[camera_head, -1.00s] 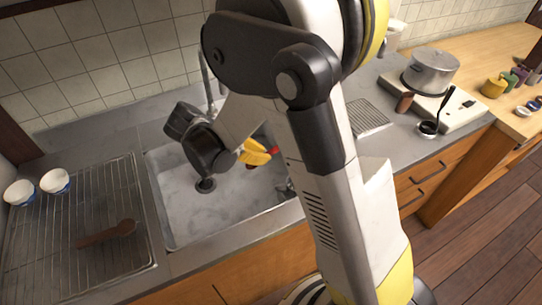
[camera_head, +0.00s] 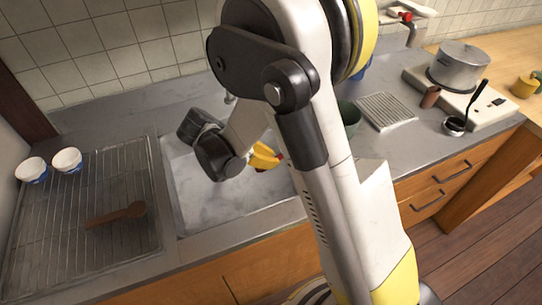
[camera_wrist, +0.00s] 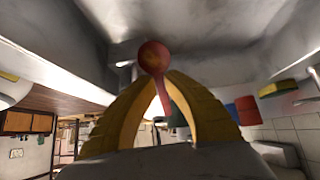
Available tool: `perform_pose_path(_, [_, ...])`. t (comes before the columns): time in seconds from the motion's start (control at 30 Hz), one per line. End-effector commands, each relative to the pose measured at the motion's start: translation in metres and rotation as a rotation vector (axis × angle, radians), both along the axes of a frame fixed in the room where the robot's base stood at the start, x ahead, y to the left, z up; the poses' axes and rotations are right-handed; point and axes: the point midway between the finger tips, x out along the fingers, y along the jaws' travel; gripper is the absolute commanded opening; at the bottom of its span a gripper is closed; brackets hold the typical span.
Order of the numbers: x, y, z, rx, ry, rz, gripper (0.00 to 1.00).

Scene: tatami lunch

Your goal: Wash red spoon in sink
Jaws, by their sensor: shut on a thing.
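My gripper (camera_wrist: 162,78) is shut on the red spoon (camera_wrist: 155,57). In the wrist view the spoon's round bowl stands out past the yellow fingertips and its handle runs down between them. In the head view my yellow fingers (camera_head: 264,157) are over the right part of the grey sink basin (camera_head: 205,205), with a bit of red at their tip. Most of the spoon is hidden there. The tap (camera_head: 229,98) is behind the basin and mostly hidden by my arm. I see no water running.
A wire drying rack (camera_head: 60,255) at left holds a brown wooden spoon (camera_head: 115,214) and two blue-white cups (camera_head: 67,160). Right of the sink are a dark green bowl (camera_head: 350,115), a grate (camera_head: 386,110), a pot (camera_head: 460,64) on a stove and a ladle (camera_head: 455,126).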

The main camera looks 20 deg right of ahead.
Motion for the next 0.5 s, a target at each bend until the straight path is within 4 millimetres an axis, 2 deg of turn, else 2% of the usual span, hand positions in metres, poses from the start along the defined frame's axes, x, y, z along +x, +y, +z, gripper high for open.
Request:
perform_pose_path(0.03, [0.0, 0.0, -0.01, 0.0, 0.0, 0.0, 0.0])
perform_pose_path(0.5, [0.0, 0.0, -0.054, 0.0, 0.0, 0.0, 0.0])
